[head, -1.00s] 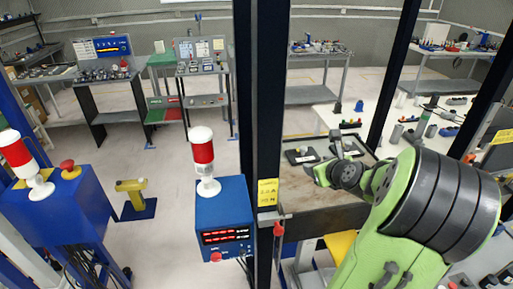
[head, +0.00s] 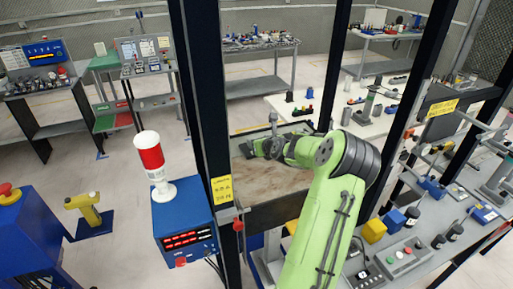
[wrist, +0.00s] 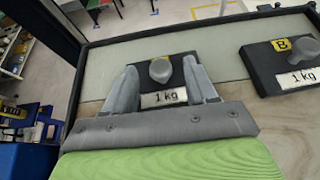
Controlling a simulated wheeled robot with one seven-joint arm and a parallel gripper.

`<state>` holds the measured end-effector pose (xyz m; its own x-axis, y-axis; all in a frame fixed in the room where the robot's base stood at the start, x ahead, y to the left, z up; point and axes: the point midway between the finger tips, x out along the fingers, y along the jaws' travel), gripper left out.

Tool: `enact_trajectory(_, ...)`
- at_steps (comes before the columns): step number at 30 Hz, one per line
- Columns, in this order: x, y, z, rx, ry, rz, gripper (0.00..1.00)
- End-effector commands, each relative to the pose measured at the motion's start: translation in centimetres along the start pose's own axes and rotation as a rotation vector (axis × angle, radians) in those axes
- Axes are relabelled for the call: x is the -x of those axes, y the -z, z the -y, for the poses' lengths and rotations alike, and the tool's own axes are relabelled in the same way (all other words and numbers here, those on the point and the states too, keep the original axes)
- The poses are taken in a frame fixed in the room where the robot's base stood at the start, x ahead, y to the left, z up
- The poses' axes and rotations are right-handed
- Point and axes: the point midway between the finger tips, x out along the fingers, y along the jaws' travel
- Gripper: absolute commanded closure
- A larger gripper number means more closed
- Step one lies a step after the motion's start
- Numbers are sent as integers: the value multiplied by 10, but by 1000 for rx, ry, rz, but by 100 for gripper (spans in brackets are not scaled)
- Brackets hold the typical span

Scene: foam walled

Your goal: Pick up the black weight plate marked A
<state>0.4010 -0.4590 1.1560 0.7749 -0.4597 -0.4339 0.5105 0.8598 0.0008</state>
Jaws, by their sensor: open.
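A black weight plate (wrist: 164,98) with a grey knob and a white "1 kg" label lies on the tray in the wrist view. Its yellow marking is mostly hidden behind the knob, so I cannot read the letter. My gripper (wrist: 160,68) is open, with one finger on each side of the knob. I cannot tell whether the fingers touch it. A second black plate (wrist: 258,70), with a yellow "B" and a "1 kg" label, lies to the right.
The plates lie on a dark-rimmed tray (wrist: 92,78) with a grey and wooden surface. In the head view, a dark upright post (head: 203,110) stands left of my arm. A blue box with a red-and-white lamp (head: 184,225) stands further left.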

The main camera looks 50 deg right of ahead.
Motion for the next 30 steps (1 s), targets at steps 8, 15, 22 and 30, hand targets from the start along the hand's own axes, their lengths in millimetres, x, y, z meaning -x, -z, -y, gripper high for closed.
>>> enact_trajectory(8, -8, 0, 0, 1, 1, -1, 44)
enact_trajectory(15, -7, 0, 0, 1, 1, -1, 80)
enact_trajectory(22, -7, 1, 0, 1, 1, -1, 100)
enact_trajectory(30, -7, 1, 0, 1, 1, -1, 100)
